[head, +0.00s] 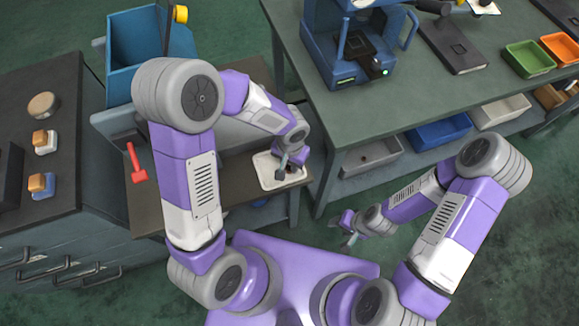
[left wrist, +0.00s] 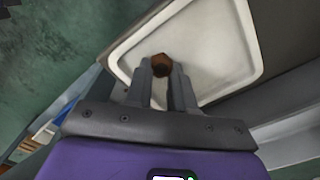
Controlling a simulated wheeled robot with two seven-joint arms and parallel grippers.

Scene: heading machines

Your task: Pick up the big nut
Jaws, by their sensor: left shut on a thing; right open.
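The big nut (left wrist: 161,65) is a brown, faceted piece that shows in the left wrist view between my left fingertips. My left gripper (left wrist: 162,72) is shut on it, over a white tray (left wrist: 211,15). In the head view my left gripper (head: 284,165) is at the tray (head: 266,180), and the nut is too small to make out clearly there. I cannot tell whether the nut still touches the tray. My right gripper (head: 350,231) is open and empty, low over the floor to the right.
A red hammer-like tool (head: 136,163) lies on the brown bench (head: 146,205) left of my left arm. A blue machine (head: 357,50) stands on the green table (head: 422,100). Several bins sit on the shelf below.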

